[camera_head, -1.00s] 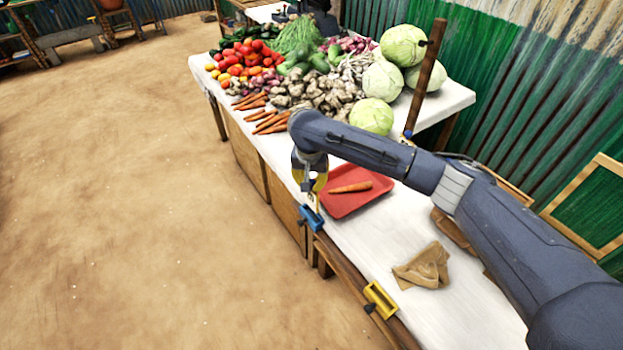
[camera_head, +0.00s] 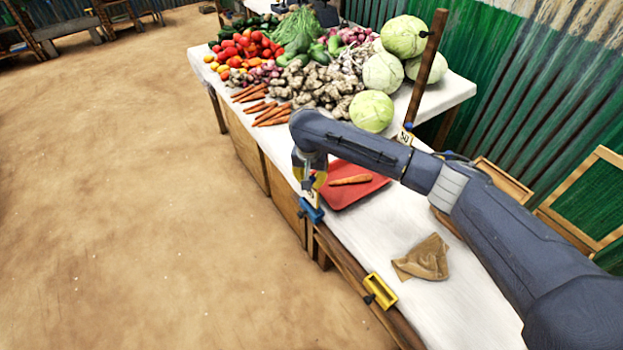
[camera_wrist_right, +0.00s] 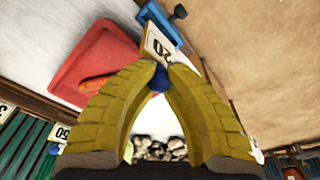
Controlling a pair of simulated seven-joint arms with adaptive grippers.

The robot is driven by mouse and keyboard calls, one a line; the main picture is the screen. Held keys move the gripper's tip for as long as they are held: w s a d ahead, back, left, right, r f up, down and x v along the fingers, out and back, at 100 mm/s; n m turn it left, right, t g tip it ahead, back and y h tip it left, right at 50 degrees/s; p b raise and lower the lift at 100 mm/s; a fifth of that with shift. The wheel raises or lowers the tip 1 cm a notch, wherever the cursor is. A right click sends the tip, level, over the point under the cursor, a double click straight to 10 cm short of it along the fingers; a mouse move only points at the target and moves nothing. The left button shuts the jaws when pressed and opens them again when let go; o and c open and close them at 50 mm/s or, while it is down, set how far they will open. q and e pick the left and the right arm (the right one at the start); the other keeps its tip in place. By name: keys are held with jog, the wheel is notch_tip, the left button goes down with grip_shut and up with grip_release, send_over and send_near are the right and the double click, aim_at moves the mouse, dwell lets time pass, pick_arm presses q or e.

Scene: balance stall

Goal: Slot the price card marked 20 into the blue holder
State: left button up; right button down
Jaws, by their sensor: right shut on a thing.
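My right gripper (camera_head: 318,184) hangs at the table's front edge, just above the blue holder (camera_head: 311,211). In the right wrist view its yellow fingers (camera_wrist_right: 160,72) are shut on the blue knob of a pale, yellow-edged price card (camera_wrist_right: 157,47), whose 20 shows upside down. The card's far edge is right at the blue holder (camera_wrist_right: 172,27), which is clamped on the table edge. I cannot tell whether that edge is inside the slot or only over it. In the head view the card is a small pale strip, mostly hidden. My left gripper is not in view.
A red tray (camera_head: 366,194) with a carrot lies beside the gripper. A yellow holder (camera_head: 380,291) sits farther along the edge, near a brown crumpled bag (camera_head: 424,258). Another card (camera_head: 405,137), reading 50 in the wrist view, is by a wooden post (camera_head: 426,72). Vegetables crowd the far end.

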jog(key=shift+f, duration=0.3)
dwell(0.5)
jog(key=shift+f, duration=1.2)
